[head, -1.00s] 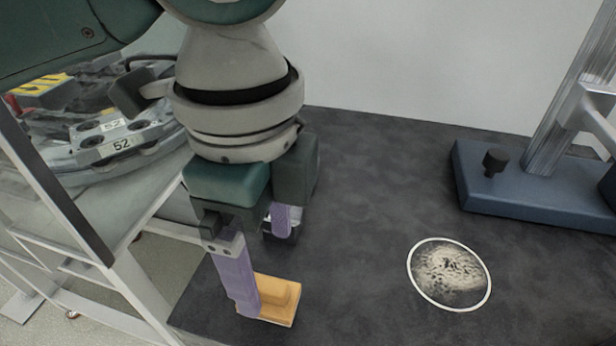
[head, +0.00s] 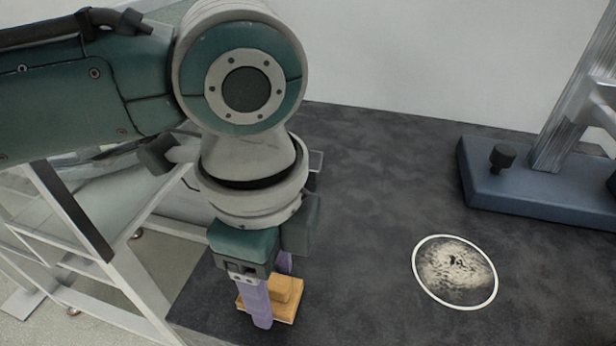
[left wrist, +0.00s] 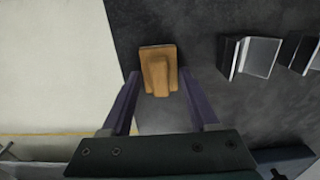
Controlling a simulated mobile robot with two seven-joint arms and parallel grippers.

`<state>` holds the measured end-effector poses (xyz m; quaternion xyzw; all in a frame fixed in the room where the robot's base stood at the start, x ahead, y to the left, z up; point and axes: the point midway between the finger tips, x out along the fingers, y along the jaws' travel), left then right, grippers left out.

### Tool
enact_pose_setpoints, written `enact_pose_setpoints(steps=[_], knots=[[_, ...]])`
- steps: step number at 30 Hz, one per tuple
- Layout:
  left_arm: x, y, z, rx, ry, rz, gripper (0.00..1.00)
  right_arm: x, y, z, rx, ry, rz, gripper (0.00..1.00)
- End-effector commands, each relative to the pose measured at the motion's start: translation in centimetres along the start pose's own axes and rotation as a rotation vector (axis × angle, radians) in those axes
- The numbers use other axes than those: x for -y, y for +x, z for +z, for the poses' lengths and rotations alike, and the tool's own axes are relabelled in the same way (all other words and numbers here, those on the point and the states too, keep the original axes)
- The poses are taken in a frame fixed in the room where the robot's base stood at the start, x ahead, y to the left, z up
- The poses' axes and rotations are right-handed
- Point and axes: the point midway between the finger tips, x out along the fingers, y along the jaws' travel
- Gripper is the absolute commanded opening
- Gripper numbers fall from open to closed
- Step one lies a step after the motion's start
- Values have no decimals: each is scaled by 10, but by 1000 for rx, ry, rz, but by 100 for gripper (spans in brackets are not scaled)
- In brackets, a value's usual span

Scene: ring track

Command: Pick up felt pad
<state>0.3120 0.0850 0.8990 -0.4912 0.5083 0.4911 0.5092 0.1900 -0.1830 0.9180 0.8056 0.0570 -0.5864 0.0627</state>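The felt pad, seen as a tan-orange block with a raised grip on a flat base (head: 287,304), lies on the dark tabletop near its front left edge. It also shows in the left wrist view (left wrist: 158,66), just ahead of the fingers and between their lines. My left gripper (head: 272,296) points down over the pad, and one purple finger hides part of it in the head view. In the left wrist view my left gripper (left wrist: 160,76) is open, with one finger on each side and nothing held. Whether a finger touches the pad is unclear. My right gripper is out of view.
A white-rimmed round speckled disc (head: 455,272) lies on the dark tabletop (head: 375,200). A blue stand base (head: 535,195) with a black knob and metal column is at the right. Metal blocks (left wrist: 256,57) show in the left wrist view. A pale rack stands left.

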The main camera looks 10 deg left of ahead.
Motion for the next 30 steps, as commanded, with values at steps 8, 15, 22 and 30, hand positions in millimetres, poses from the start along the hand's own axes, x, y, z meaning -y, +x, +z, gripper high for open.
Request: enact_pose_setpoints(steps=[8,15,22,30], knots=[[0,0,0,0,0,0,28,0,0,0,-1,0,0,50],[0,0,0,0,0,0,1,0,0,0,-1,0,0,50],[0,0,0,0,0,0,0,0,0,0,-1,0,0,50],[1,-21,0,-2,0,-2,0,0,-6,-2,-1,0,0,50]])
